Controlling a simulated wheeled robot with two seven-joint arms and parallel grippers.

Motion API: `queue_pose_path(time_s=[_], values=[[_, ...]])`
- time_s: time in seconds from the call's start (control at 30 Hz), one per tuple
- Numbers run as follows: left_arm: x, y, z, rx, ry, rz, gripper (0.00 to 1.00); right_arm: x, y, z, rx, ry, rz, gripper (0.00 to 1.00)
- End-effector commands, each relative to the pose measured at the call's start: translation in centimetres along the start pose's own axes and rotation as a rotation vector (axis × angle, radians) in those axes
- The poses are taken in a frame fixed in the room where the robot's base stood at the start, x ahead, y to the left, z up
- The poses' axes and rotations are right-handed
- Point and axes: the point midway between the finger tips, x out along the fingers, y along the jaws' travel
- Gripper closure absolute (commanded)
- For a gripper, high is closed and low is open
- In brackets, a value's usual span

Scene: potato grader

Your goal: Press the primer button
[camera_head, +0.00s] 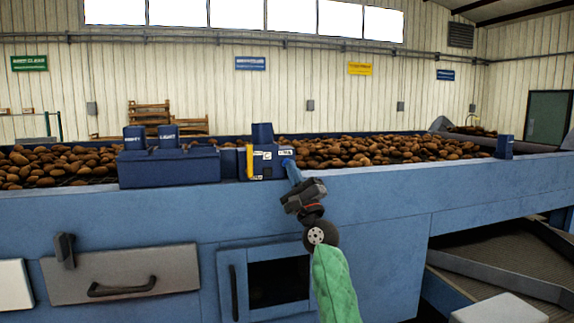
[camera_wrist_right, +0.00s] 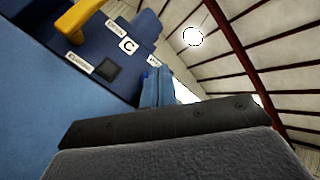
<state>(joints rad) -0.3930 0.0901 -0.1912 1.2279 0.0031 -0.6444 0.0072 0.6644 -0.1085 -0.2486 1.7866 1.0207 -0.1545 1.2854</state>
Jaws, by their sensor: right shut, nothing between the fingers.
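The dark blue control box (camera_head: 264,163) sits on the grader's top edge, with a yellow handle (camera_head: 249,162) on its left and small white labels. In the wrist view the box's face (camera_wrist_right: 95,42) shows a yellow handle (camera_wrist_right: 80,20), a "C" label and a dark square (camera_wrist_right: 108,68). I cannot tell for sure which part is the primer button; the label text is too small. My right gripper (camera_head: 288,164) is shut and empty, its blue fingers close to the box's right side. Its fingers (camera_wrist_right: 156,78) also show in the wrist view; contact cannot be told. My left gripper is not in view.
Potatoes (camera_head: 385,150) fill the bed behind the blue front panel (camera_head: 385,205). Another blue box (camera_head: 170,168) with two raised blocks stands to the left. Below are a grey drawer (camera_head: 120,275) and a dark window (camera_head: 278,282). A conveyor (camera_head: 500,250) lies at lower right.

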Motion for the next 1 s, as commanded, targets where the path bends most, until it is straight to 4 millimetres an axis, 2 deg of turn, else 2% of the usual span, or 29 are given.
queue_pose_path(time_s=[1.0], values=[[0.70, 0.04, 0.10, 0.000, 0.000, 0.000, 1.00, 0.74, 0.51, -0.51, 0.000, 0.000, 0.000, 1.00]])
